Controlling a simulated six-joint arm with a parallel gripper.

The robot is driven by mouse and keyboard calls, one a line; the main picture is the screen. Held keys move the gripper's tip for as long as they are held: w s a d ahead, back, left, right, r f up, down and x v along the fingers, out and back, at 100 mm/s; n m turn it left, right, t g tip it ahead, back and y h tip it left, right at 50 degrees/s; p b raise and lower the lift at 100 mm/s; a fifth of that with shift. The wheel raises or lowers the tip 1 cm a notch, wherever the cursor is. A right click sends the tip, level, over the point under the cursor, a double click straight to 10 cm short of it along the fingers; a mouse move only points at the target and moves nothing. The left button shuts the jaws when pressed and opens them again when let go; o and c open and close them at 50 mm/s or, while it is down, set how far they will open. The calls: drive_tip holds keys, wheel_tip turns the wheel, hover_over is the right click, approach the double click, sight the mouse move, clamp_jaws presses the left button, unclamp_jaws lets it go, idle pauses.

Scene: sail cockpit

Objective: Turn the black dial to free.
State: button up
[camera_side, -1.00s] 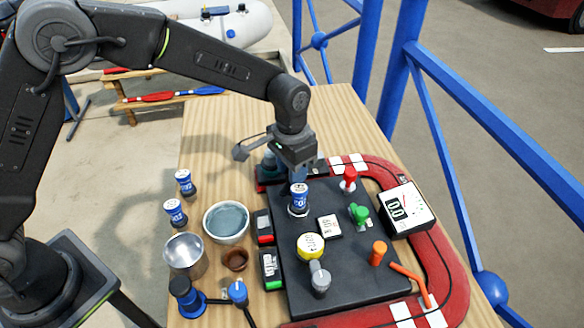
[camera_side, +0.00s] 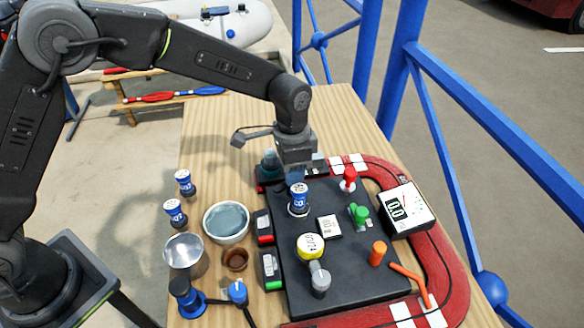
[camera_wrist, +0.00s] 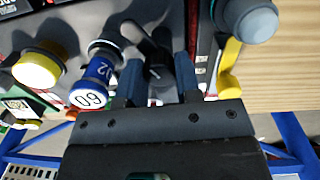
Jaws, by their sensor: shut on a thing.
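The black dial (camera_wrist: 157,72) shows between the two blue fingers of my gripper (camera_wrist: 158,80) in the wrist view. A small pale mark shows on it; no "free" label can be read. My gripper (camera_side: 296,172) points down at the far left part of the black panel (camera_side: 345,265) in the side view. It is shut on the dial, which the gripper and the blue-and-white capped knob hide in that view.
A blue-and-white capped knob (camera_side: 299,198) stands close to my gripper; it also shows in the wrist view (camera_wrist: 92,82). A red knob (camera_side: 349,178), a green knob (camera_side: 360,213) and a yellow-topped knob (camera_side: 311,246) rise from the panel. A bowl (camera_side: 226,222) stands left.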

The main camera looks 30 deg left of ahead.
drive_tip(key=o, duration=0.9)
wheel_tip(320, 180, up, 14)
drive_tip(key=shift+w+a+f, duration=0.1)
drive_tip(key=shift+w+a, duration=0.05)
idle(0.4)
